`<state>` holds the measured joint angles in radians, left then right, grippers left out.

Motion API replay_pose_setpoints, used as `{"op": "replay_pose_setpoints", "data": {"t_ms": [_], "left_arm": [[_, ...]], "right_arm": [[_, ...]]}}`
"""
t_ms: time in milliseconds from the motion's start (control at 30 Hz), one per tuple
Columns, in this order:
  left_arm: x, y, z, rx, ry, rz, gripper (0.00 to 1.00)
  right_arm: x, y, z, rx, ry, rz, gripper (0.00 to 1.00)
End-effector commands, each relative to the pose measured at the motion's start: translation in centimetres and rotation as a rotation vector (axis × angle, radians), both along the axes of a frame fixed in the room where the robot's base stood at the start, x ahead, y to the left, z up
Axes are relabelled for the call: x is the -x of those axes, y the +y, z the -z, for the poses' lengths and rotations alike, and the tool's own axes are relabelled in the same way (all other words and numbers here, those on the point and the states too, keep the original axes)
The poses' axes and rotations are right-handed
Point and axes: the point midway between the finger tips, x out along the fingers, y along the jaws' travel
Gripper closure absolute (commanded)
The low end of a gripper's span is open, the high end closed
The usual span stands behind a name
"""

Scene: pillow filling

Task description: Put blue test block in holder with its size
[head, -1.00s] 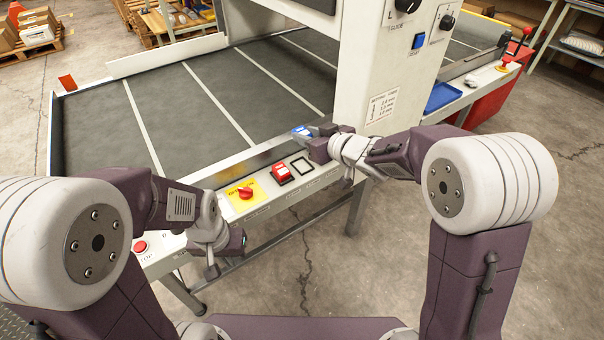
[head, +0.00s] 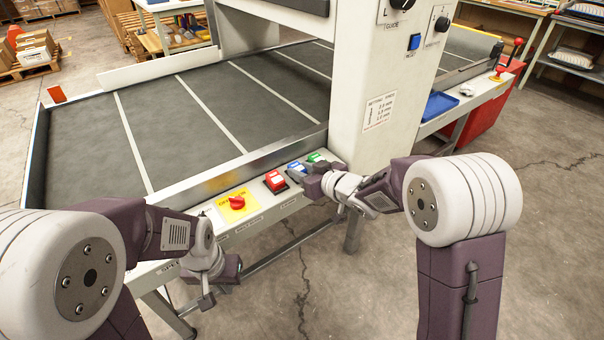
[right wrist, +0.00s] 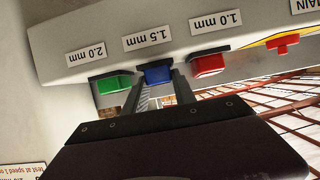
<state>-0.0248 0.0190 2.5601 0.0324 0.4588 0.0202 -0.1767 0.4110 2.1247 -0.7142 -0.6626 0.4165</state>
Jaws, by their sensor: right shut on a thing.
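The blue test block (head: 295,168) is between the fingers of my right gripper (head: 305,176), over the middle holder on the machine's front ledge. In the right wrist view the blue block (right wrist: 158,74) lines up with the label 1.5 mm (right wrist: 148,37). I cannot tell whether the block is fully seated. My left gripper (head: 212,283) hangs in front of the ledge, away from the blocks. Its fingers are too unclear to tell open or shut.
The red block (head: 275,181) sits left of the blue one, by the label 1.0 mm (right wrist: 216,22). The green block (head: 315,157) sits right of it, by the label 2.0 mm (right wrist: 86,56). A yellow plate with a red knob (head: 237,203) is further left. The machine's upright housing (head: 370,100) stands close right.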

Motion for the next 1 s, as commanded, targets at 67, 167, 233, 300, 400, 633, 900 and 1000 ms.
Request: {"op": "replay_pose_setpoints", "data": {"t_ms": [67, 167, 233, 300, 400, 633, 900, 1000], "left_arm": [[0.0, 0.0, 0.0, 0.000, 0.000, 0.000, 1.00], [0.0, 0.0, 0.0, 0.000, 0.000, 0.000, 1.00], [0.0, 0.0, 0.0, 0.000, 0.000, 0.000, 1.00], [0.0, 0.0, 0.0, 0.000, 0.000, 0.000, 1.00], [0.0, 0.0, 0.0, 0.000, 0.000, 0.000, 1.00], [0.0, 0.0, -0.7, 0.000, 0.000, 0.000, 1.00], [0.0, 0.0, -3.0, 0.000, 0.000, 0.000, 1.00], [0.0, 0.0, -3.6, 0.000, 0.000, 0.000, 1.00]], "right_arm": [[0.0, 0.0, 0.0, 0.000, 0.000, 0.000, 1.00], [0.0, 0.0, 0.0, 0.000, 0.000, 0.000, 0.49], [0.0, 0.0, 0.0, 0.000, 0.000, 0.000, 0.46], [0.0, 0.0, 0.0, 0.000, 0.000, 0.000, 0.46], [0.0, 0.0, 0.0, 0.000, 0.000, 0.000, 0.46], [1.0, -0.9, -0.9, 0.001, -0.001, 0.001, 0.46], [5.8, -4.5, -3.7, 0.001, -0.001, 0.005, 0.46], [7.4, -5.5, -4.3, 0.000, 0.000, 0.004, 0.46]]}}
